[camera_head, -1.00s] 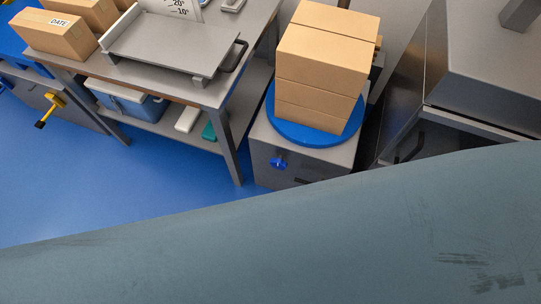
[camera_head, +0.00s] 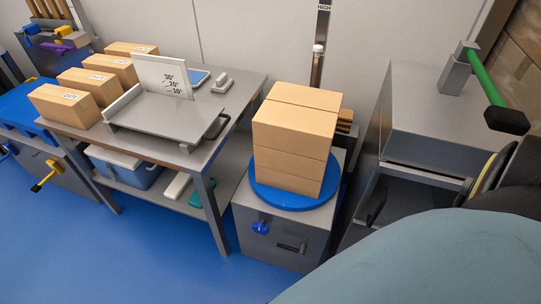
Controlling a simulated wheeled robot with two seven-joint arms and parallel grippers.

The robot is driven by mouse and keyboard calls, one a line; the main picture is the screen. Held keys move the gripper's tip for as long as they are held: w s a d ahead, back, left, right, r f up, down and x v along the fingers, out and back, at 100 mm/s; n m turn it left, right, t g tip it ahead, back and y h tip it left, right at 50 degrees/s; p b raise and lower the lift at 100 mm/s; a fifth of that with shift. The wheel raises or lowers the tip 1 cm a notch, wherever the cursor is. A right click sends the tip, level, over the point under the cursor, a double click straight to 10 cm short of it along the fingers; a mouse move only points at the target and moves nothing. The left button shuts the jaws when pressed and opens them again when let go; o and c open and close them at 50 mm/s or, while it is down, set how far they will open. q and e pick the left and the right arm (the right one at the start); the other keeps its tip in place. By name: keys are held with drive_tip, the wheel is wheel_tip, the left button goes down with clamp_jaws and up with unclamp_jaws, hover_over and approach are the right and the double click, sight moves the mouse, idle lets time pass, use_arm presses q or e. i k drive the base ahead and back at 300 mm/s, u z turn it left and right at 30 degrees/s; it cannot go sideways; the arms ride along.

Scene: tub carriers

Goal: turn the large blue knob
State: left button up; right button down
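A blue knob (camera_head: 260,228) sits on the front face of a grey cabinet (camera_head: 287,238), below a round blue turntable (camera_head: 262,197). A second blue knob (camera_head: 6,150) shows at the far left edge, partly cut off by the frame. I cannot tell from this view which of the two is larger. Neither of my grippers is in view, and nothing touches the knob on the cabinet.
Stacked cardboard boxes (camera_head: 290,140) stand on the turntable. A steel table (camera_head: 215,150) with boxes is to the left. A yellow handle (camera_head: 47,175) sticks out at left. A grey machine (camera_head: 425,115) with a green lever (camera_head: 484,78) stands right. Blue floor (camera_head: 150,265) is clear. A close teal surface hides the lower right.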

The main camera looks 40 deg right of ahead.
sight(260, 228)
drive_tip(key=k, duration=0.35)
drive_tip(key=z, duration=0.95)
drive_tip(key=i, duration=0.5)
drive_tip(key=u, duration=0.05)
